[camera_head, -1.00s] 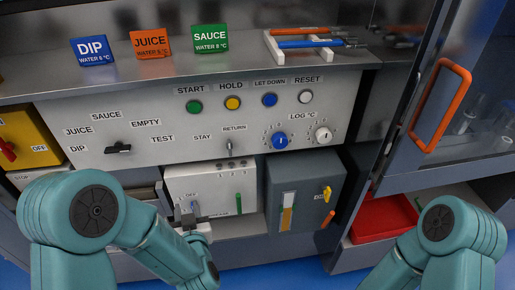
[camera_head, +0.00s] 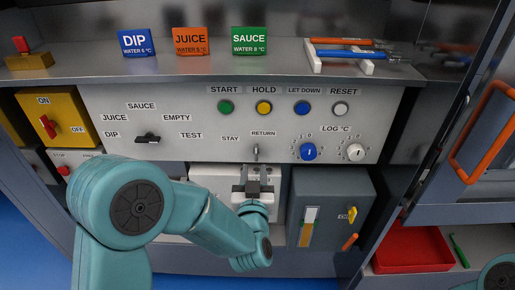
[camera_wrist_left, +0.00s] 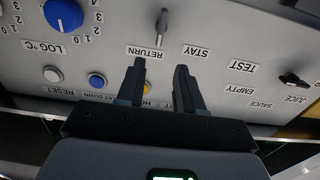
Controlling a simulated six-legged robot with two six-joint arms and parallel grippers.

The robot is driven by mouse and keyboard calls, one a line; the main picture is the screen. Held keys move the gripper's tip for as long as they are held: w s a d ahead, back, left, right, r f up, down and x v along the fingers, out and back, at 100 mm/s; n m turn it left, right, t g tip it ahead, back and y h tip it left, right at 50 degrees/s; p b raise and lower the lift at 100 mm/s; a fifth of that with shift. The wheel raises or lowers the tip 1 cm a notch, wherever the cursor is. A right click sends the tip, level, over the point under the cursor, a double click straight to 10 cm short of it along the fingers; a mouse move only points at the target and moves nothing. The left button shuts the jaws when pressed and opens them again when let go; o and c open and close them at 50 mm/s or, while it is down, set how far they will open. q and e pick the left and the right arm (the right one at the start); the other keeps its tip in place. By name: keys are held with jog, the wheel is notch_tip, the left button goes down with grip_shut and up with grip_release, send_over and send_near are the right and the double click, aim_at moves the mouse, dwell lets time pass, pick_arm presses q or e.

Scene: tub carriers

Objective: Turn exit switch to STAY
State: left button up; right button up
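The exit switch is a small metal toggle lever (camera_head: 256,153) on the grey panel, just below the RETURN label (camera_head: 263,133) and right of the STAY label (camera_head: 230,138). In the left wrist view, which is upside down, the lever (camera_wrist_left: 161,27) stands beyond the fingertips, near RETURN and STAY. I cannot tell which setting it is at. My left gripper (camera_head: 254,173) is just below the lever, its fingers pointing up toward it. In the left wrist view the gripper (camera_wrist_left: 160,68) is open and empty, apart from the lever. My right gripper is out of view.
A black selector knob (camera_head: 148,139) is left of the switch; a blue dial (camera_head: 308,151) and white dial (camera_head: 354,152) are right. Several coloured buttons line the panel above. A white box (camera_head: 212,178) and grey box (camera_head: 330,205) stand below. An orange-handled door (camera_head: 480,133) is at right.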

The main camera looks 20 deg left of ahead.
aim_at(256, 149)
pick_arm(q)
jog(key=p+x, duration=0.1)
jog(key=x, duration=0.8)
jog(key=shift+w, duration=0.25)
grip_shut()
